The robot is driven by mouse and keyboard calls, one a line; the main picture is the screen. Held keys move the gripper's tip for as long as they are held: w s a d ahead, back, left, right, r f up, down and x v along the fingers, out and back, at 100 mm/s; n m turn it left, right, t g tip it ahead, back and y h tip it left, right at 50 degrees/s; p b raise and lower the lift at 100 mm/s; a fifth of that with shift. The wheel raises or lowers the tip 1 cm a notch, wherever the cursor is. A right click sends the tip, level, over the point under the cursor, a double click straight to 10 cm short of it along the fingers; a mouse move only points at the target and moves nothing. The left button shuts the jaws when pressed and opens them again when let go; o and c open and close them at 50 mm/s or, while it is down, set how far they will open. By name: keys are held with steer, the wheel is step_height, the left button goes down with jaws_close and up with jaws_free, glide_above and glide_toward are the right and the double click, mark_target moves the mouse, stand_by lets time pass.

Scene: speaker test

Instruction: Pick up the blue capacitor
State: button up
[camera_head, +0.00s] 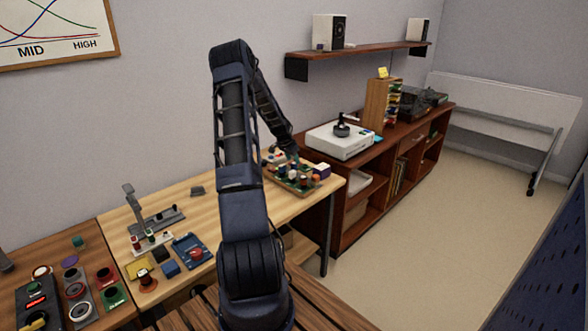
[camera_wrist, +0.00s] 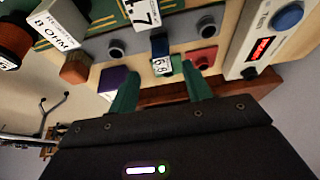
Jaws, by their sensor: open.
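In the wrist view, a small dark blue part (camera_wrist: 159,46) that looks like the blue capacitor sits ahead of my gripper (camera_wrist: 160,77), on the board of parts. A white label with green marks (camera_wrist: 162,66) is on its near side. My two green fingers are apart, one to each side of the labelled part, with nothing visibly held. How deep the fingers reach around it I cannot tell. In the head view, my gripper is small and partly hidden over the board of parts (camera_head: 305,188), and I cannot single out the capacitor there.
Beside the blue part are a purple block (camera_wrist: 113,80), a red block (camera_wrist: 202,58) and grey sockets. A white device with a red display (camera_wrist: 261,47) stands close on the right. In the head view, other parts crowd the wooden table (camera_head: 205,217); a cabinet (camera_head: 360,187) stands beyond.

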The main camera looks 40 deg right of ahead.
mark_target(294, 163)
steer(key=x, duration=0.5)
steer(key=shift+w+a+f, duration=0.1)
steer(key=shift+w, duration=0.15)
steer(key=c, duration=1.1)
steer(key=shift+o, duration=0.2)
step_height(294, 163, up, 20)
steer(key=shift+r, duration=0.1)
jaws_close()
